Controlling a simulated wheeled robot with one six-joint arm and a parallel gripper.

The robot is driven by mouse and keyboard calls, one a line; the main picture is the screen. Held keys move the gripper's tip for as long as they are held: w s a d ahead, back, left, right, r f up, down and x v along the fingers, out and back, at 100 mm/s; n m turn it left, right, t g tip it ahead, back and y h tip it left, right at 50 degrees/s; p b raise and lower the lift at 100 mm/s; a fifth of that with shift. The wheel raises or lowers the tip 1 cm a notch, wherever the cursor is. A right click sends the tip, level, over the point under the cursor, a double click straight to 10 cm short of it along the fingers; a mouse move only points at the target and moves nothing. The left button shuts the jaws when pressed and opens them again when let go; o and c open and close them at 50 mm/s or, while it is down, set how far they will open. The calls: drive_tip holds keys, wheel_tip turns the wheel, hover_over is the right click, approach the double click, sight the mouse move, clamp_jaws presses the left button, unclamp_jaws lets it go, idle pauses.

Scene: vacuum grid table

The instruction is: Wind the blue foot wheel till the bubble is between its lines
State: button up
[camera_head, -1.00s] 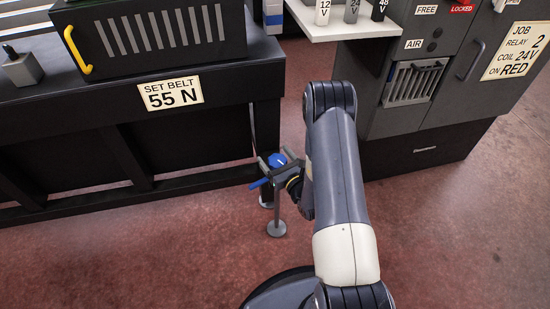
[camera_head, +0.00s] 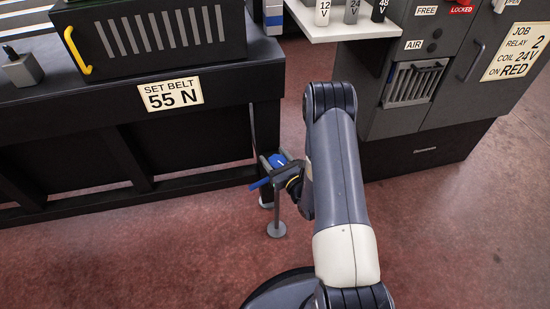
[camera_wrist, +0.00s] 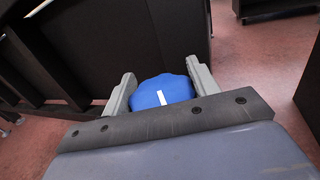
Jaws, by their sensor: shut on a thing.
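The blue foot wheel (camera_wrist: 163,92), with a white mark on its top, sits between the two fingers of my gripper (camera_wrist: 161,88) in the wrist view. My gripper is shut on the wheel's sides. In the head view the wheel (camera_head: 279,160) shows small beside my gripper (camera_head: 274,165), near the bench's right end and low to the floor. My forearm stands just right of it. I cannot make out the bubble or its lines in either view.
A dark bench (camera_head: 60,125) with a "SET BELT 55 N" sign (camera_head: 171,93) stands left. A grey cabinet (camera_head: 420,120) stands right, with a white shelf (camera_head: 335,30) beside it. A grey post with a round foot (camera_head: 276,229) stands below the wheel. Red floor lies open in front.

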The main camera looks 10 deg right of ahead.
drive_tip(key=shift+n+y, duration=0.3)
drive_tip(key=shift+y, duration=0.2)
